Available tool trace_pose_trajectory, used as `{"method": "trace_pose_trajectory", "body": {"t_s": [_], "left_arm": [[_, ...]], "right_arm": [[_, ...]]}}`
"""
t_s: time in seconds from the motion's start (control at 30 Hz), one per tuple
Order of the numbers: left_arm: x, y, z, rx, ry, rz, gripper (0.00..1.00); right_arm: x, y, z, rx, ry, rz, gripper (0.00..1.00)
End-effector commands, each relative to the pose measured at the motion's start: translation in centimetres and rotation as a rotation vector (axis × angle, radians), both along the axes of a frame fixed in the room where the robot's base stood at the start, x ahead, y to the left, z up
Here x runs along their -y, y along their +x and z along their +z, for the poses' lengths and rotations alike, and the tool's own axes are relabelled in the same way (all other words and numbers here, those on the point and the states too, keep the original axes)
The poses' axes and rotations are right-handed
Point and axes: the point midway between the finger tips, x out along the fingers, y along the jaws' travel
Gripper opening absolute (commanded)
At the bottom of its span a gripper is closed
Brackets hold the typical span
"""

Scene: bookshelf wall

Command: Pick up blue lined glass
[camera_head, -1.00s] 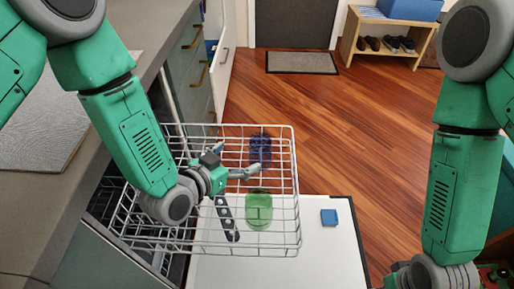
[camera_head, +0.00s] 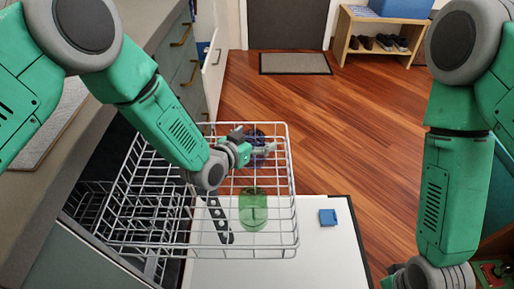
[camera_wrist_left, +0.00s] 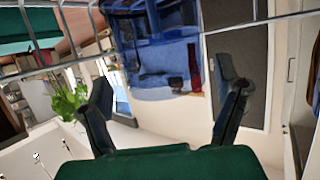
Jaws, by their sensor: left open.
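The dark blue glass (camera_head: 258,160) stands in the wire dish rack, partly hidden behind my left gripper (camera_head: 256,143). It fills the upper middle of the left wrist view (camera_wrist_left: 158,45), just past the fingertips and between their lines. My left gripper is open and empty, with its two fingers (camera_wrist_left: 168,88) spread apart. Whether a finger touches the glass I cannot tell. A green glass (camera_head: 253,209) stands in the rack nearer to me. My right arm comes down at the right; its gripper is out of view.
The white wire rack (camera_head: 297,215) surrounds the glasses, and a dark slotted utensil (camera_head: 217,220) lies in it. A small blue block (camera_head: 328,217) lies on the white door panel (camera_head: 310,262). The counter (camera_head: 60,190) edges the left; wood floor lies beyond.

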Motion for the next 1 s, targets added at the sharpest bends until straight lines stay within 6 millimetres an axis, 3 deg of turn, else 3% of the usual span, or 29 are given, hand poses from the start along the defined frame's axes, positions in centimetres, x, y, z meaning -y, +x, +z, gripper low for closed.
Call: {"method": "trace_pose_trajectory", "body": {"t_s": [0.27, 0.3, 0.5, 0.53, 0.8, 1.0], "left_arm": [[0.4, 0.5, -0.1, -0.001, 0.002, 0.001, 0.84], [0.5, 0.5, -0.1, -0.001, 0.004, 0.0, 0.8], [0.6, 0.4, -0.1, -0.001, 0.006, 0.001, 0.1], [0.6, 0.4, -0.2, -0.001, 0.006, 0.001, 0.07], [0.3, 0.5, 0.3, 0.0, 0.0, 0.001, 0.07], [0.3, 0.5, 3.8, 0.003, 0.001, 0.001, 0.07]], "right_arm": [[-0.1, 0.0, -0.1, 0.001, 0.001, 0.002, 0.4], [-0.1, 0.0, -0.1, 0.001, 0.001, 0.002, 0.4], [-0.1, 0.0, -0.1, 0.001, 0.001, 0.001, 0.4], [0.0, 0.0, -0.1, 0.001, 0.001, 0.001, 0.4], [0.0, 0.0, 0.0, 0.0, 0.0, 0.001, 0.4], [0.0, 0.0, 1.2, 0.0, 0.001, 0.001, 0.4]]}}
